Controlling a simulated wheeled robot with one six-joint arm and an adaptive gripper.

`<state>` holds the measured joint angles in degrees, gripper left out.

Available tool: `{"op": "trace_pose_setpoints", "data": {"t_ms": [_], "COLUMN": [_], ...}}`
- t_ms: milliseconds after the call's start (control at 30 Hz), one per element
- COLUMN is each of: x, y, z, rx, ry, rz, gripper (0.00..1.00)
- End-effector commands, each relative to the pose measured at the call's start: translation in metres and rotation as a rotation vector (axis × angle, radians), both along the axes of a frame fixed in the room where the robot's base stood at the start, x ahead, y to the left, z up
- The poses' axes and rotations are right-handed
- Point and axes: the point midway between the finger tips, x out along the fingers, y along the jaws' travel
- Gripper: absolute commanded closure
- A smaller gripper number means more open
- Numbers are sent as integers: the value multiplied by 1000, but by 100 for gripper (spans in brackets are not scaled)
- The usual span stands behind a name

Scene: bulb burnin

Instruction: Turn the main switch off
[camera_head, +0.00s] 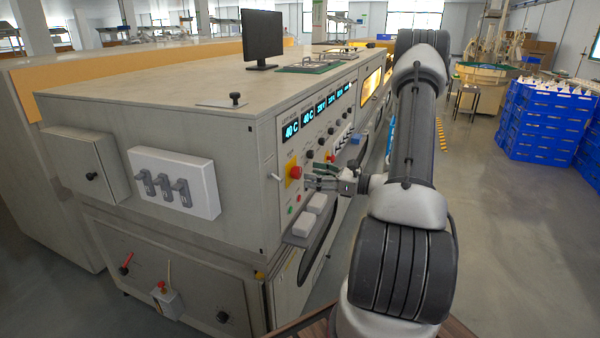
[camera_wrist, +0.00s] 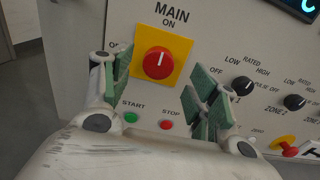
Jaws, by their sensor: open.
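The main switch (camera_wrist: 159,62) is a round red knob on a yellow square plate, under the label MAIN ON, on the machine's grey front panel. Its white mark points up toward ON. In the head view the main switch (camera_head: 295,172) sits at the left of the panel. My gripper (camera_wrist: 165,95) is open in the wrist view, its green-padded fingers on both sides of the knob and apart from it in the picture. In the head view my gripper (camera_head: 312,176) is close to the panel, just right of the knob. The OFF label is mostly hidden by the left finger.
Below the knob are a green START button (camera_wrist: 131,117) and a red STOP button (camera_wrist: 166,125). Black zone knobs (camera_wrist: 243,86) are to the right. White blocks (camera_head: 304,222) on a ledge jut out below the panel. Blue crates (camera_head: 545,125) stand far right; the floor between is clear.

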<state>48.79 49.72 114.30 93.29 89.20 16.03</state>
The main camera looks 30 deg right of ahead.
Motion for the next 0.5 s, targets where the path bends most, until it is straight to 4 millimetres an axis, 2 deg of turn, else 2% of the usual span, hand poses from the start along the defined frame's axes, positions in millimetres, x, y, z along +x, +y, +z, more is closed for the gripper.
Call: {"op": "trace_pose_setpoints", "data": {"t_ms": [233, 500], "x": [31, 40], "y": [25, 32], "z": [0, 0], "rx": [-2, -2], "ry": [1, 1], "rz": [4, 2], "gripper": [40, 40]}}
